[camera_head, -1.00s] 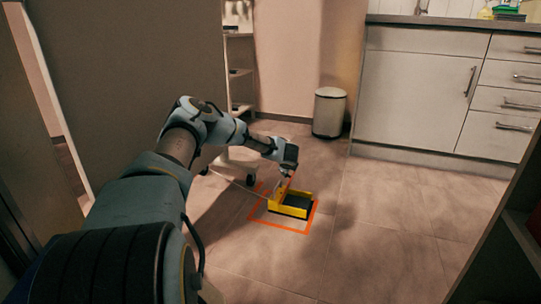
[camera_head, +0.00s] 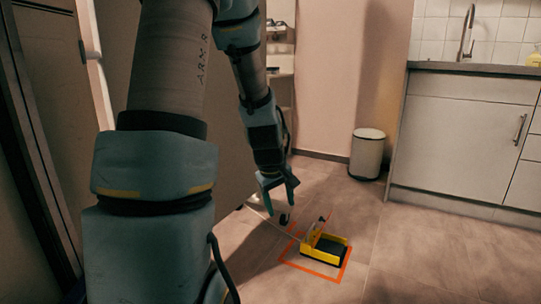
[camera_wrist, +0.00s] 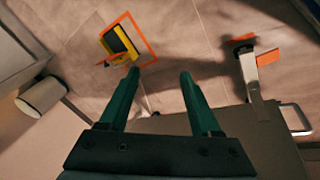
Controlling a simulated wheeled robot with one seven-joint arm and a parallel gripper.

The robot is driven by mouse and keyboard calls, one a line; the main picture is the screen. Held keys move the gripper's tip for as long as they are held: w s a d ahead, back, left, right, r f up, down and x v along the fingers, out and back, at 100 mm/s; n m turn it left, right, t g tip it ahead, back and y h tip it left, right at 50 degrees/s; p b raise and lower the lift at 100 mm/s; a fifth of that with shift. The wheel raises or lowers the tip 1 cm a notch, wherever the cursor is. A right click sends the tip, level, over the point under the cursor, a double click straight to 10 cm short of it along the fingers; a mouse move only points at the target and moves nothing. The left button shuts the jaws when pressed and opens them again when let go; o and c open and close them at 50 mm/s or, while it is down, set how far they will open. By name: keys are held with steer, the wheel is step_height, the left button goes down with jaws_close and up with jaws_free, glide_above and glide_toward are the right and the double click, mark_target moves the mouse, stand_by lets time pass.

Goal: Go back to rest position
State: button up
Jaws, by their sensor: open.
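My gripper (camera_head: 279,196) hangs in the air at the end of my raised arm, up and left of a yellow tray-like object. In the wrist view, its two green fingers (camera_wrist: 157,88) are spread apart with nothing between them. The yellow object (camera_head: 328,245) has a dark inside and rests on the floor within an orange outlined square (camera_head: 292,264). It also shows in the wrist view (camera_wrist: 105,46), beyond the fingers and apart from them.
A white bin (camera_head: 367,155) stands by the pink wall. White cabinets (camera_head: 450,140) with a sink tap (camera_head: 467,32) are at the right. A shelf trolley (camera_head: 281,75) stands behind my arm. A large grey panel is at the left. The tiled floor at the front right is clear.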

steer(key=s+a+r+m+g+y+p, duration=0.1)
steer(key=s+a+r+m, duration=0.2)
steer(key=s+a, duration=0.25)
steer(key=s+a+r+m+g+y+p, duration=0.1)
steer(key=s+a+r+m, duration=0.2)
steer(key=s, duration=0.4)
step_height(320, 180, up, 36)
steer(key=p, duration=3.7)
steer(key=shift+a, duration=0.4)
steer(key=shift+f, duration=0.15)
